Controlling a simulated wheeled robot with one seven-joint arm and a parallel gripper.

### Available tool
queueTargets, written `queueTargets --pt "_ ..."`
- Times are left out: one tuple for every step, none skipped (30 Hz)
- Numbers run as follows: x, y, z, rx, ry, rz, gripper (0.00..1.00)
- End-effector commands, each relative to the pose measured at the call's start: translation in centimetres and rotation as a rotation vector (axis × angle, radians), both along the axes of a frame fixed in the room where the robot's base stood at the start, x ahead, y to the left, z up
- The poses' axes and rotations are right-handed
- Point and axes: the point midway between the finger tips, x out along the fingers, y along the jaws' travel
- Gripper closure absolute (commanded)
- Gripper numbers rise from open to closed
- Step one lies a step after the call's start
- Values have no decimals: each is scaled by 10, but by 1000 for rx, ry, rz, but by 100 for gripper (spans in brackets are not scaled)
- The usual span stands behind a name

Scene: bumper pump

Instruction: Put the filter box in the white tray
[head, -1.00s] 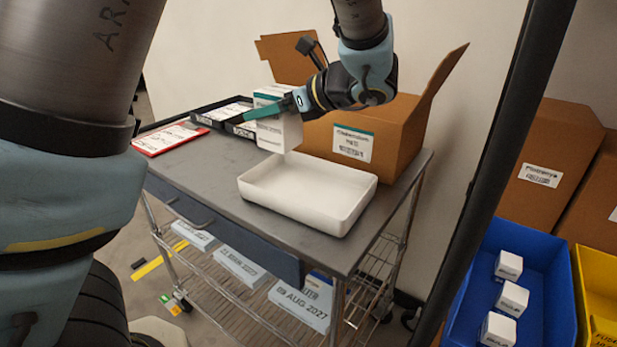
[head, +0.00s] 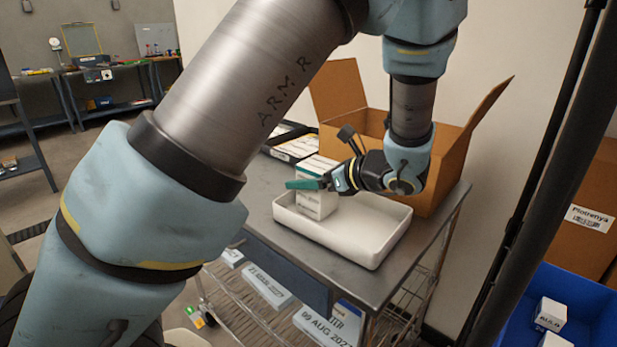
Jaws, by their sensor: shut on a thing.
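The filter box (head: 316,200) is a white upright carton with a teal top band. My gripper (head: 308,184) is shut on its upper part, with a teal finger across the near face. The white tray (head: 370,254) is a shallow rectangular tray on the grey cart top. The box is over the left end of the tray, its lower part behind or inside the near rim. I cannot tell whether its base touches the tray floor.
An open cardboard box (head: 465,150) stands behind the tray, its flap leaning out to the right. A black tray (head: 290,143) with white packs lies at the back left of the cart. A dark post (head: 520,200) rises at right, near a blue bin (head: 590,305).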

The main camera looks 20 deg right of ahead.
Motion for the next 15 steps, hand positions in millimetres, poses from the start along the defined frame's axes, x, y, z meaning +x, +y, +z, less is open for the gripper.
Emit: queueTargets --pt "0 0 0 1 -1 0 100" --pt "0 0 0 1 -1 0 100" --pt "0 0 -1 1 -1 0 100" --pt "0 0 -2 1 -1 0 100" --pt "0 0 -3 1 -1 0 100" --pt "0 0 -3 1 0 0 12" --pt "0 0 -3 1 0 0 8" --pt "0 0 -3 1 0 0 5" --pt "0 0 -3 1 0 0 1" --pt "0 0 -3 1 0 0 0" --pt "0 0 -3 1 0 0 0" --pt "0 0 -3 1 0 0 0" --pt "0 0 -3 1 0 0 0" --pt "0 0 -3 1 0 0 0" --pt "0 0 -3 1 0 0 0"
